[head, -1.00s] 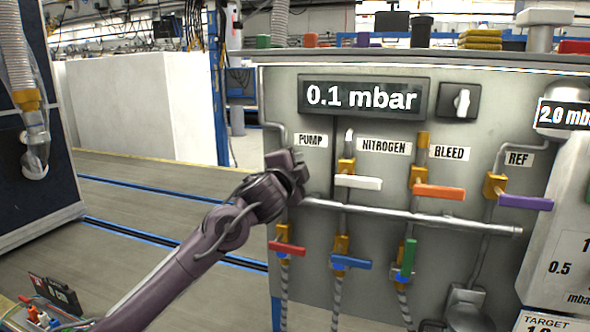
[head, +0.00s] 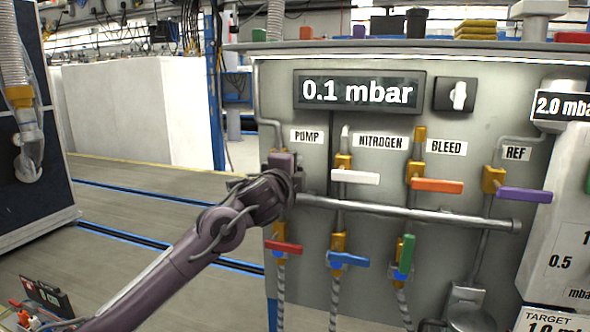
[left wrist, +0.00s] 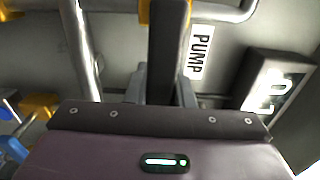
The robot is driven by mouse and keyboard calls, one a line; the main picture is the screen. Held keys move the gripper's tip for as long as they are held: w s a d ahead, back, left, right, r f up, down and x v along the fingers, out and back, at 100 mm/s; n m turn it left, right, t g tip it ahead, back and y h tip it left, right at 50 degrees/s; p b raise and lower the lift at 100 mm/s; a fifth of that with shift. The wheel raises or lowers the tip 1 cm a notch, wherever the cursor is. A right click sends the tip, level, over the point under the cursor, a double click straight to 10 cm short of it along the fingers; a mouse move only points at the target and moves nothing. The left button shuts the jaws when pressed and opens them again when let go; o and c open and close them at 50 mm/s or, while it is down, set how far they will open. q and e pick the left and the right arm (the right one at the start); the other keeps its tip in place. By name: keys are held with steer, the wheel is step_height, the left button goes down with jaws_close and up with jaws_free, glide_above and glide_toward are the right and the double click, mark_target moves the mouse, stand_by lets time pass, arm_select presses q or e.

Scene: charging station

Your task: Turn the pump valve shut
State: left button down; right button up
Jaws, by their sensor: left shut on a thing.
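The PUMP label (head: 307,136) is on the upper left of the grey panel (head: 470,95). The pump valve below it is hidden behind my left gripper (head: 284,170) in the head view. In the left wrist view, the valve's black handle (left wrist: 168,45) runs between the two grey fingers of my left gripper (left wrist: 161,88). An orange-yellow valve body (left wrist: 146,11) shows at the top edge beside it. The gripper is shut on the handle. My right gripper is not in view.
The display (head: 358,91) reads 0.1 mbar. The nitrogen valve's white handle (head: 356,177) is close to the right of my gripper. A horizontal pipe (head: 410,211) runs below, with red (head: 283,247), blue (head: 348,260) and green (head: 406,253) handles under it. Open floor lies left of the panel.

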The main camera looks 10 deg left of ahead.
arm_select(q)
steer(key=c, duration=1.2)
jaws_free()
steer(key=shift+c, duration=0.2)
steer(key=s+a+b, duration=0.1)
steer(key=s, duration=0.6)
steer(key=shift+s+a+b, duration=0.25)
steer(key=shift+s+b, duration=0.1)
steer(key=shift+f, duration=0.1)
